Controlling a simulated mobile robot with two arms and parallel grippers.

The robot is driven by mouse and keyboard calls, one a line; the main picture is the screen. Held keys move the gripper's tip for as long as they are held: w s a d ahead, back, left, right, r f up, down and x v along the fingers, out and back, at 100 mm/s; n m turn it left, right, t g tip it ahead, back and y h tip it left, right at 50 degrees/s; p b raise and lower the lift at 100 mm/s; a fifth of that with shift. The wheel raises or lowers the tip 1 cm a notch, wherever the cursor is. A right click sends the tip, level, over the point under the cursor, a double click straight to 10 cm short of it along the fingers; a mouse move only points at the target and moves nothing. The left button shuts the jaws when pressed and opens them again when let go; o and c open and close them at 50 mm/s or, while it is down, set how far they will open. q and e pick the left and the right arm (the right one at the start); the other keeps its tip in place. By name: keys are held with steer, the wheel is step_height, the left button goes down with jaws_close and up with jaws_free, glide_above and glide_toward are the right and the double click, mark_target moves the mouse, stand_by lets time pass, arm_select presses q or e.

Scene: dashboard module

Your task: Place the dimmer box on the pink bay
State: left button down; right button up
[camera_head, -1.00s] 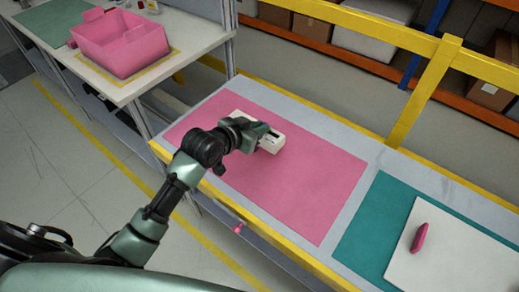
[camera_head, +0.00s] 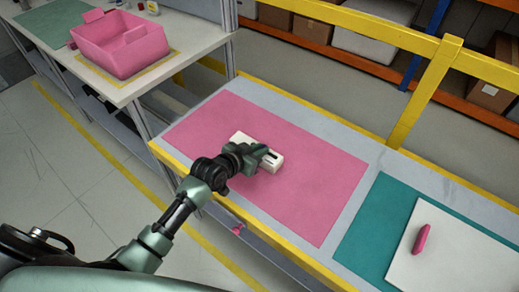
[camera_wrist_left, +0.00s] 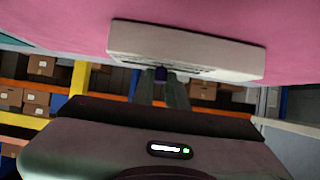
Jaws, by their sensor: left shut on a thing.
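The white dimmer box (camera_head: 273,164) is over the pink bay (camera_head: 310,190), a flat pink mat on the near bench. My left gripper (camera_head: 263,153) is shut on the box and partly covers its middle. In the left wrist view the box (camera_wrist_left: 185,50) lies across the top, with my left gripper's fingers (camera_wrist_left: 162,85) at its edge and pink behind it. The box is close to the mat; I cannot tell whether it touches. My right gripper is not in view.
A teal mat (camera_head: 362,228) with a white board (camera_head: 465,255) and a pink piece (camera_head: 422,239) lies to the right. A yellow rail (camera_head: 410,110) runs behind the bench. A pink bin (camera_head: 122,45) stands on the bench at upper left. The mat around the box is clear.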

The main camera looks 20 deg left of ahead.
arm_select(q)
steer(key=c, duration=1.4)
jaws_free()
steer(key=shift+f, duration=0.1)
steer(key=shift+r, duration=0.2)
steer(key=v, duration=1.2)
steer(key=shift+p, duration=0.3)
steer(key=shift+f, duration=0.1)
